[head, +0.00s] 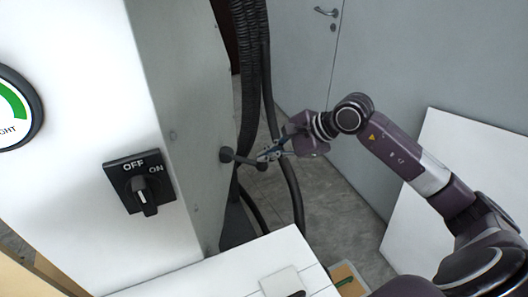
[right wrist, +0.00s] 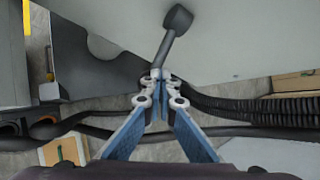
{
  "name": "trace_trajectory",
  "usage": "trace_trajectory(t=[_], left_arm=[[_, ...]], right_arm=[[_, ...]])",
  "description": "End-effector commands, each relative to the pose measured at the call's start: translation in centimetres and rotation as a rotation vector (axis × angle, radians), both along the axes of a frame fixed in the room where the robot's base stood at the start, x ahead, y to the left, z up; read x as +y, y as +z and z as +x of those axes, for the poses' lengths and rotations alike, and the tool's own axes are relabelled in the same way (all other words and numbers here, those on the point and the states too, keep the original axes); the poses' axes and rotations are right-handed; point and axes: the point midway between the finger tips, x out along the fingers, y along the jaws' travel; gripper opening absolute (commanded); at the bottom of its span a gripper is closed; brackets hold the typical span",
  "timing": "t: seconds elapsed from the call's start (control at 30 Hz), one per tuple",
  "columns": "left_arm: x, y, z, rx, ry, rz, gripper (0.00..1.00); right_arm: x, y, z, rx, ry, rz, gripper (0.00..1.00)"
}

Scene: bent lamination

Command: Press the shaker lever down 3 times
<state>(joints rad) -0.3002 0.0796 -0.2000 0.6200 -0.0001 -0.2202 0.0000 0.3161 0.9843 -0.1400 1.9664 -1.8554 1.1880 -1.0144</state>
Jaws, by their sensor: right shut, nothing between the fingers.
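The shaker lever (head: 243,160) is a dark rod that sticks out from the grey side of the white machine. In the right wrist view the lever (right wrist: 168,45) runs from a dark rounded end at the top down to my fingertips. My right gripper (head: 264,156) is at the lever's outer end, with its fingers shut and nothing between them. In the right wrist view the gripper's (right wrist: 157,80) blue fingers converge at the rod; I cannot tell whether they touch it. My left gripper is not in view.
The machine's white front (head: 80,90) carries an OFF/ON rotary switch (head: 140,183) and a green gauge (head: 14,108). Thick black hoses (head: 250,60) hang behind the lever. A white surface (head: 225,268) lies below. Grey doors (head: 380,65) stand behind.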

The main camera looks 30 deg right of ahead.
Motion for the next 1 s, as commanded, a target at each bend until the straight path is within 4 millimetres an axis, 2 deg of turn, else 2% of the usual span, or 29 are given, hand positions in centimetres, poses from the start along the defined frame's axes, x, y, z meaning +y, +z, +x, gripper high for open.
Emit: trace_trajectory(t=[0.33,1.0], left_arm=[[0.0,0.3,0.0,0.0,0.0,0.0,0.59],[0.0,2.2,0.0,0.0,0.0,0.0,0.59]], right_arm=[[0.0,0.3,0.0,0.003,0.0,-0.002,0.0],[0.0,4.5,0.0,0.001,0.001,-0.001,0.0]])
